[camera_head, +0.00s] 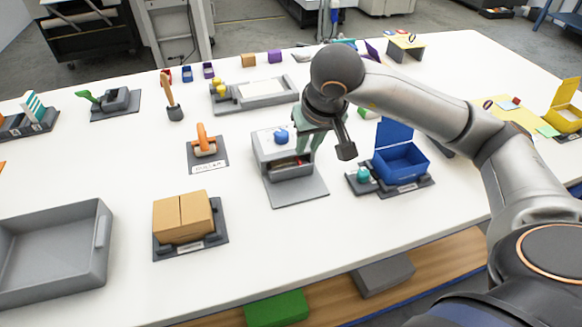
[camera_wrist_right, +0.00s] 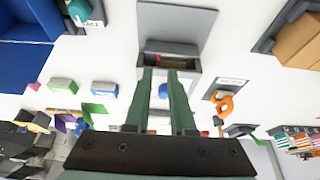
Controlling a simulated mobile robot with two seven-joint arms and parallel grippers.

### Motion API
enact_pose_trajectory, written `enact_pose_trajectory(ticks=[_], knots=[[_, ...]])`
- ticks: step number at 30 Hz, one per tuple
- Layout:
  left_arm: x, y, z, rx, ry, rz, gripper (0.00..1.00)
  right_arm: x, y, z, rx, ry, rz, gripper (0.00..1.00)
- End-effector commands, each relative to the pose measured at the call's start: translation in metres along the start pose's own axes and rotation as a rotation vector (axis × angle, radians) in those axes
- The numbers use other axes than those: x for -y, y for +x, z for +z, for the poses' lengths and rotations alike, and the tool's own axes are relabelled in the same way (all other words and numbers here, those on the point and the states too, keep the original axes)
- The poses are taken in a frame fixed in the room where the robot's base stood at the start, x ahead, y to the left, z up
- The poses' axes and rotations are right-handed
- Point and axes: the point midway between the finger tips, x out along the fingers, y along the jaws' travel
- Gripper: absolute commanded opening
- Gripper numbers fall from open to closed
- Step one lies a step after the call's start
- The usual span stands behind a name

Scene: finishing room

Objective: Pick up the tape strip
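A grey dispenser box (camera_head: 270,147) with a blue knob (camera_head: 281,136) stands on a grey base plate near the table's middle. Its front is open, and a thin reddish thing (camera_head: 290,163) lies inside; the dispenser's opening also shows in the right wrist view (camera_wrist_right: 172,60). I cannot tell whether that reddish thing is the tape strip, and no other strip is clear. My right gripper (camera_head: 309,147) is over the right side of the dispenser. In the right wrist view its two green fingers (camera_wrist_right: 161,71) are apart with nothing seen between them. My left gripper is not in view.
A blue open-lidded box (camera_head: 400,162) stands right of the dispenser, beside a teal knob (camera_head: 363,174). A cardboard box (camera_head: 182,217) and an orange-handled tool (camera_head: 205,142) are on the left. A large grey tray (camera_head: 102,228) is at the front left. White table between them is clear.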

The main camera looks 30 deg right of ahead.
Motion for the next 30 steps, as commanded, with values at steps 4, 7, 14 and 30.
enact_pose_trajectory(ticks=[4, 7, 14, 30], knots=[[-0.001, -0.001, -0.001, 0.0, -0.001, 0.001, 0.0, 0.001, 0.026, 0.001, 0.005, 0.001, -0.001, 0.23], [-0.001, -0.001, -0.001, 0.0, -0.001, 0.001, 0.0, 0.001, 0.037, 0.0, 0.003, 0.001, -0.003, 0.23], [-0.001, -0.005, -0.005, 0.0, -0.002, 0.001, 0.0, -0.001, 0.057, -0.002, 0.007, 0.003, -0.002, 0.23], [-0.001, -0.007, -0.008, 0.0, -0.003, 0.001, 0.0, -0.002, 0.094, -0.005, 0.001, 0.0, -0.004, 0.21]])
